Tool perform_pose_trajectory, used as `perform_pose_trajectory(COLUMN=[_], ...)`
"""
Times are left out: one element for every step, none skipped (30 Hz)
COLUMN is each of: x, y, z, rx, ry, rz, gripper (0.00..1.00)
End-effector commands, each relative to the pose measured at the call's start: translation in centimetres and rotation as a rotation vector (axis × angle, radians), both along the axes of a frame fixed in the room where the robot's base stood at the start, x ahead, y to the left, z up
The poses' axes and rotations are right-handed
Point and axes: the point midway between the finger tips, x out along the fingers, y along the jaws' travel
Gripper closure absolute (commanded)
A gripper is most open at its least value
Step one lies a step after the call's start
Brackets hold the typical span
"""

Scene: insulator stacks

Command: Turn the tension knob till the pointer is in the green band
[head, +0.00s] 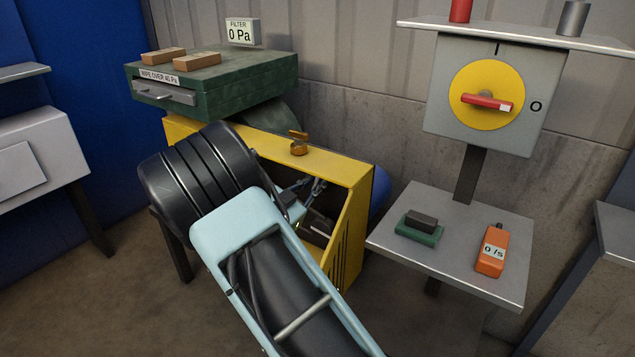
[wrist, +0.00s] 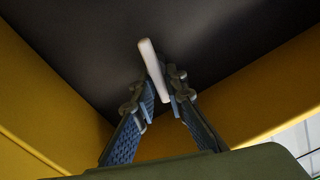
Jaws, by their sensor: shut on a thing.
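My gripper (wrist: 161,90) is inside the open-fronted yellow housing, shut on a pale narrow bar (wrist: 150,62) that stands out from the dark inner surface. I cannot tell whether this bar is the tension knob. In the head view my gripper (head: 312,192) is partly hidden by my arm and the housing edge. A small brass winged piece (head: 298,146) stands on top of the yellow housing (head: 338,172). No pointer or green band can be made out in either view.
A green cabinet (head: 230,88) with two brown blocks stands behind the housing. A yellow dial with a red handle (head: 487,102) is at right. Below it, a grey shelf (head: 462,265) holds an orange meter (head: 492,250) reading 0 /s and a dark-topped green block (head: 418,235).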

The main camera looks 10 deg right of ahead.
Motion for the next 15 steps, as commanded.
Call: perform_pose_trajectory(x=[-0.2,-0.19,-0.19,-0.19,-0.19,-0.19,-0.19,-0.19,-0.19,-0.19,-0.19,-0.18,-0.17,-0.15,-0.14], y=[0.2,0.2,0.2,0.2,0.2,0.2,0.2,0.2,0.2,0.2,0.2,0.19,0.18,0.17,0.14], z=[-0.67,-0.68,-0.68,-0.68,-0.68,-0.68,-0.68,-0.68,-0.68,-0.68,-0.68,-0.66,-0.63,-0.58,-0.51], rx=[0.005,0.005,0.005,0.005,0.005,0.005,0.005,0.005,0.005,0.005,0.005,0.004,0.004,0.003,0.003], ry=[0.013,0.013,0.013,0.013,0.013,0.013,0.013,0.013,0.013,0.013,0.013,0.013,0.012,0.011,0.01], rz=[0.003,0.003,0.003,0.003,0.003,0.003,0.003,0.003,0.003,0.003,0.003,0.002,0.002,0.002,0.002], gripper=[1.0,1.0,1.0,1.0,1.0,1.0,1.0,1.0,1.0,1.0,0.86,0.82,0.78,0.75,0.74])
